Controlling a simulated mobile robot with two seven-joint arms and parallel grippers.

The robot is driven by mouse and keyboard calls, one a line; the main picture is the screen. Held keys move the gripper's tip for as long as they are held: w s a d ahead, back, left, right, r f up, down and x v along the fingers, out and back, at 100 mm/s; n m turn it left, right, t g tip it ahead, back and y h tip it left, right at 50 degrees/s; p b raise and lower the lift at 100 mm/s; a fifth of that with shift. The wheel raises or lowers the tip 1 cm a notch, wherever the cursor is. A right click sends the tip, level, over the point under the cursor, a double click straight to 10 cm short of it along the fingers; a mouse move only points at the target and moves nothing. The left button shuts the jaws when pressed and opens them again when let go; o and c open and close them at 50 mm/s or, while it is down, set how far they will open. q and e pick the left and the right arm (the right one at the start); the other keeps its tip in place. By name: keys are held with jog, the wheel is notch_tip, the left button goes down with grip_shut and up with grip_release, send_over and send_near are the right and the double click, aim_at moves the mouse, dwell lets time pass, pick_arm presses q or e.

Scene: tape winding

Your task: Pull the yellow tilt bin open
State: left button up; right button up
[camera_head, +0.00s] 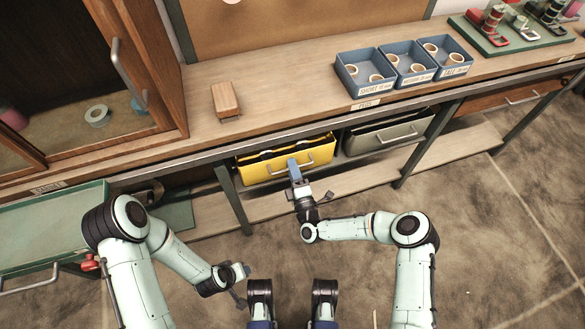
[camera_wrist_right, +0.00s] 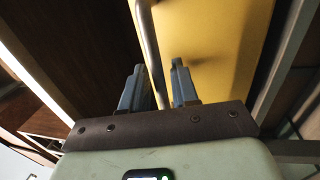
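The yellow tilt bin (camera_head: 267,172) hangs under the workbench, with a metal bar handle across its front. A dark gap with pale shapes shows along its top edge; I cannot tell how far it is tilted. My right gripper (camera_head: 293,164) is at the front of the bin, at the handle. In the right wrist view, the handle (camera_wrist_right: 149,45) runs between the two blue fingers (camera_wrist_right: 158,75), which stand apart around it. The yellow front (camera_wrist_right: 215,45) lies beyond. My left gripper (camera_head: 243,271) is low, away from the bin; its finger opening is unclear.
A grey bin (camera_head: 385,135) hangs to the right of the yellow one, beside a table leg (camera_head: 425,148). Another leg (camera_head: 233,198) stands left of the yellow bin. A green tray (camera_head: 50,235) is at the left. A lower shelf (camera_head: 350,185) runs beneath the bins.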

jog(key=shift+w+r, duration=0.1)
grip_shut()
